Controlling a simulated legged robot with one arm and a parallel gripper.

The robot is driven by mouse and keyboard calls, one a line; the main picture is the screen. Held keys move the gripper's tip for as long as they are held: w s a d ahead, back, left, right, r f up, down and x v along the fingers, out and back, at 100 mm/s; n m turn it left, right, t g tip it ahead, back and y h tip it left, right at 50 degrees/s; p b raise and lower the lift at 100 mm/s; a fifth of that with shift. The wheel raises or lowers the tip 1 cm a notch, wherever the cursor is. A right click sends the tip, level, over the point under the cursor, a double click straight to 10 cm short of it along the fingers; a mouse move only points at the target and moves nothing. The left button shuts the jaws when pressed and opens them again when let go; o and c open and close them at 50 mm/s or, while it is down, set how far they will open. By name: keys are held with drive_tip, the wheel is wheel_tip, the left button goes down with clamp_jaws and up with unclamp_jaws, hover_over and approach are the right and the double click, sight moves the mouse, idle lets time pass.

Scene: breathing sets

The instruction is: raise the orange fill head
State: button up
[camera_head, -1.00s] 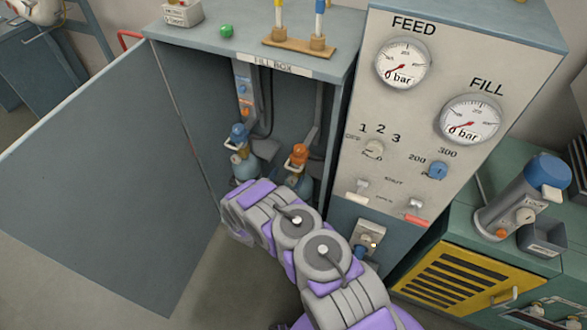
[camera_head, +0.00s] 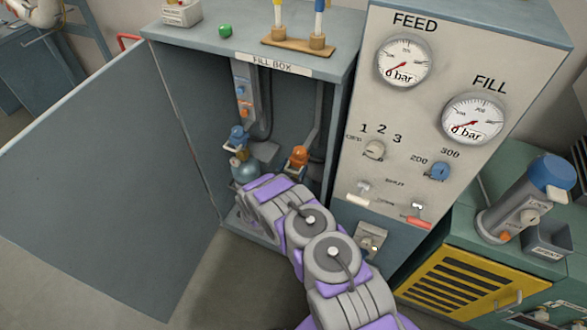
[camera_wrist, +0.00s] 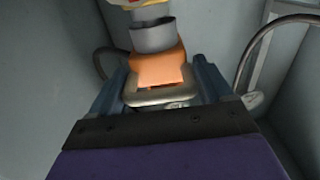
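The orange fill head (camera_head: 299,157) is inside the open fill box, on the right-hand side, with a pale handle. In the wrist view the orange head (camera_wrist: 160,70) and its metal handle loop (camera_wrist: 158,97) lie between the two fingers of my gripper (camera_wrist: 159,64). The fingers stand apart on either side. Whether they touch the handle is hard to tell.
The fill box door (camera_head: 100,165) is swung open to the left. The control panel (camera_head: 450,60) with FEED and FILL gauges, both at 0 bar, is on the right. Hoses run close behind the heads. The box walls leave little room around my gripper.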

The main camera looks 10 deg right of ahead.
drive_tip(key=c, duration=1)
drive_tip(key=r+p, duration=0.3)
drive_tip(key=r, duration=0.3)
drive_tip(key=r+p, duration=0.3)
drive_tip(key=r, duration=0.4)
drive_tip(key=shift+w+a+r+p, duration=0.1)
drive_tip(key=shift+w+r+p, duration=0.1)
drive_tip(key=shift+r+p, duration=0.15)
drive_tip(key=o, duration=1.2)
drive_tip(key=shift+o, duration=1.2)
drive_tip(key=shift+s+f, duration=0.1)
drive_tip(key=shift+f, duration=0.05)
drive_tip(key=shift+s, duration=0.1)
drive_tip(key=p+v, duration=0.2)
drive_tip(key=v, duration=1.5)
drive_tip(key=shift+a, duration=0.15)
